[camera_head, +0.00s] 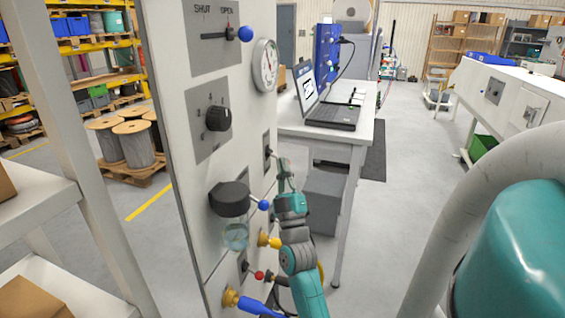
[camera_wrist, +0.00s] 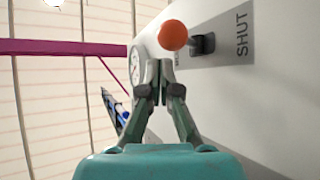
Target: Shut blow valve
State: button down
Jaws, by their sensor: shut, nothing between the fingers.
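In the wrist view, a lever with an orange ball (camera_wrist: 173,36) sticks out from a grey plate (camera_wrist: 225,45) lettered SHUT at its right end. The ball is just beyond and slightly right of my fingertips, with no clear contact. My gripper (camera_wrist: 162,78) is shut and empty, beside the pale panel face. In the head view, my gripper (camera_head: 279,156) is at the panel's right part, next to a small dark plate with a lever (camera_head: 267,153); no orange ball shows there. A name marking the blow valve is not readable.
The panel (camera_head: 188,150) also bears a SHUT/OPEN lever with a blue ball (camera_head: 245,34), a gauge (camera_head: 265,65), a black knob (camera_head: 218,117), a filter bowl (camera_head: 235,235) and a red-ball lever (camera_head: 259,275). A bench with a laptop (camera_head: 328,112) stands behind my gripper.

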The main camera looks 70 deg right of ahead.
jog(key=v, duration=1)
jog(key=shift+f, duration=0.1)
dwell(0.3)
